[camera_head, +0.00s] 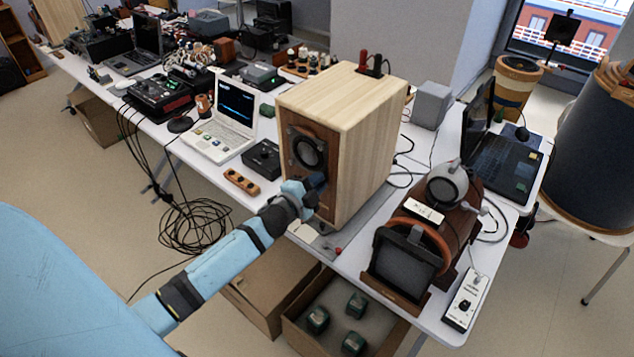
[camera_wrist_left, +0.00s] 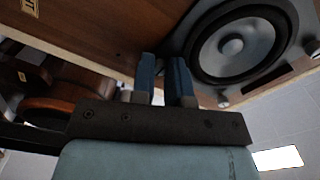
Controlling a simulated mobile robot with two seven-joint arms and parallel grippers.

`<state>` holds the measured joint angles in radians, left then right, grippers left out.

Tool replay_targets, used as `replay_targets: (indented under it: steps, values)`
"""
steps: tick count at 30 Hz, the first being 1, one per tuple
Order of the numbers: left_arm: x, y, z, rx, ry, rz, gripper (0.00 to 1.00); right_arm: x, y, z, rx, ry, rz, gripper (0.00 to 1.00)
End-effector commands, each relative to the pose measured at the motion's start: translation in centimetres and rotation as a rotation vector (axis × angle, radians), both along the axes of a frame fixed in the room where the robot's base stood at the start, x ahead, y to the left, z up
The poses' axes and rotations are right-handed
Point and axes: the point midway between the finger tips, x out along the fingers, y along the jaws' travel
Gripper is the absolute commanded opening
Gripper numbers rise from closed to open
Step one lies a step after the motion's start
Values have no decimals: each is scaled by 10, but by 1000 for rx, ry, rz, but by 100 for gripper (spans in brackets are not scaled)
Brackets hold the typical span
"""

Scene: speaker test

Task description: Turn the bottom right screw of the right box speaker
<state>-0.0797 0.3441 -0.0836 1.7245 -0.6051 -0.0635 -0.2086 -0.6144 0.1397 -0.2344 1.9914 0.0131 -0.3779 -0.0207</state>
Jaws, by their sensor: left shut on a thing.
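The right box speaker (camera_head: 345,115) is a pale wooden box with a darker brown front, standing upright on the table. Its round black driver (camera_head: 307,150) faces my left arm. My left gripper (camera_head: 318,183) is at the lower right of this front, below and right of the driver. In the left wrist view, the two blue fingers of the gripper (camera_wrist_left: 165,80) are at a corner of the grey driver plate (camera_wrist_left: 178,38), beside the cone (camera_wrist_left: 238,47). They are shut on the screw at that corner, which the fingers hide. Another plate screw (camera_wrist_left: 223,100) shows. My right gripper is not in view.
A brown device with a dark screen (camera_head: 405,262) stands right of the speaker. A white laptop (camera_head: 222,125) and a small black box (camera_head: 262,158) are left of it. An open carton (camera_head: 295,330) with green items sits below the table edge.

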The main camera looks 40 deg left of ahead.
Motion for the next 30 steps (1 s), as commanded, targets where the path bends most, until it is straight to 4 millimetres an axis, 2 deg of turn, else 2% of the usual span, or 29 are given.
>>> replay_targets:
  steps: [18, 19, 22, 30]
  values:
    - [0, 0, 1, 46, -5, -1, 0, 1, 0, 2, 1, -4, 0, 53]
    - [0, 0, 1, 46, -5, -1, 17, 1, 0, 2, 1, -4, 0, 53]
    - [0, 0, 0, 46, -5, -1, 40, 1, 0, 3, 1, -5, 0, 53]
    - [0, 0, 0, 45, -4, 0, 40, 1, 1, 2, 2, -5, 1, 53]
